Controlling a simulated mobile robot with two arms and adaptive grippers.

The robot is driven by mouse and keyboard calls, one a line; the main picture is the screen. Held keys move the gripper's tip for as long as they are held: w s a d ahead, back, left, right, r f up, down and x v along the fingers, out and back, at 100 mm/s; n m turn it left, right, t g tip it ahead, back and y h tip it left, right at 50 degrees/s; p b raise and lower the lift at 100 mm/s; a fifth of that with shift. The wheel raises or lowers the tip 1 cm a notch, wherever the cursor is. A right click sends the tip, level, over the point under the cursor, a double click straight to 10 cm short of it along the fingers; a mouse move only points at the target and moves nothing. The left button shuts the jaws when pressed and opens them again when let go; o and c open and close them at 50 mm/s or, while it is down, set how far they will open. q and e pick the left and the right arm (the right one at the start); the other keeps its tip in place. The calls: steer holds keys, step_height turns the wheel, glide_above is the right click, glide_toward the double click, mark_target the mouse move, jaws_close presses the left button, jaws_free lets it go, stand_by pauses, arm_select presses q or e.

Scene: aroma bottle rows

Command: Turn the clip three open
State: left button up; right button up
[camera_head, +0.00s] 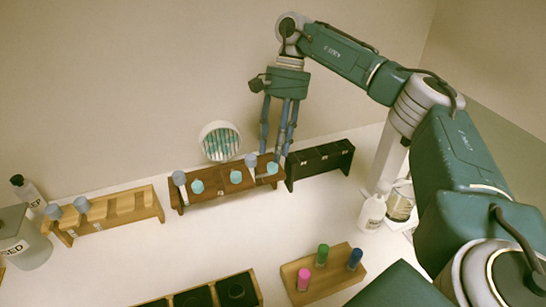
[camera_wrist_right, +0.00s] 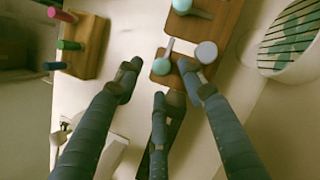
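A dark brown rack (camera_head: 211,196) stands against the back wall. It carries teal round caps (camera_head: 236,177) and grey-blue round tops (camera_head: 179,178). I cannot tell which part is clip three. My right gripper (camera_head: 276,150) points down over the rack's right end, its fingers spread. In the right wrist view the fingers (camera_wrist_right: 160,85) are open with nothing between them. One finger is close beside a grey-blue top (camera_wrist_right: 206,52), and a teal cap (camera_wrist_right: 162,66) lies just ahead; contact cannot be told. The fingers partly hide the rack's right end. My left gripper is out of view.
A black rack (camera_head: 320,164) stands right of the brown one, a light wooden rack (camera_head: 122,208) left. A round holder of sticks (camera_head: 220,142) is behind. A wooden block (camera_head: 338,268) with coloured pegs and white bottles (camera_head: 372,213) are nearer. The middle table is clear.

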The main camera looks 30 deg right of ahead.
mark_target(273, 165)
steer(key=shift+x, duration=1.25)
steer(key=shift+s+a+f+p, duration=0.2)
steer(key=shift+f+p, duration=0.15)
steer(key=shift+f, duration=0.15)
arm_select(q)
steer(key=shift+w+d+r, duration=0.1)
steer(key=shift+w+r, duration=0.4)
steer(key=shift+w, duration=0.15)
arm_select(e)
steer(key=shift+w, duration=0.1)
